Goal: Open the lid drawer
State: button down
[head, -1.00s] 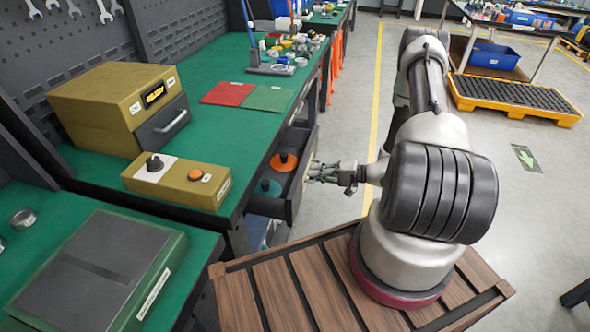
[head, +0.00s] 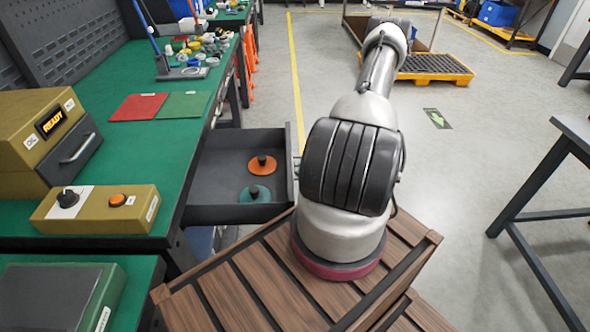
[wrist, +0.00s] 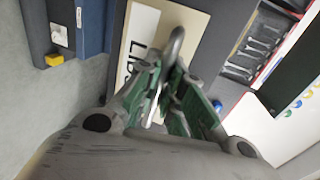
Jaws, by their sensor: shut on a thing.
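The lid drawer (head: 217,160) stands pulled well out from under the green bench in the head view. An orange lid (head: 262,165) and a teal lid (head: 255,194), each with a dark knob, lie inside it. In the wrist view the drawer front carries a pale label plate (wrist: 142,42), its lettering partly hidden, and a grey curved handle (wrist: 176,42). My gripper (wrist: 168,82) has its green-padded fingers closed around that handle.
The green bench (head: 150,150) holds an olive READY machine (head: 40,140), a control box (head: 100,210), and red (head: 138,107) and green (head: 184,105) mats. A dark-legged table (head: 535,190) stands at right. Open floor (head: 450,160) lies between it and my arm.

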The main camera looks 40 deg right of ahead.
jog(key=shift+d, duration=0.1)
jog(key=c, duration=1.5)
grip_release()
jog(key=v, duration=1.2)
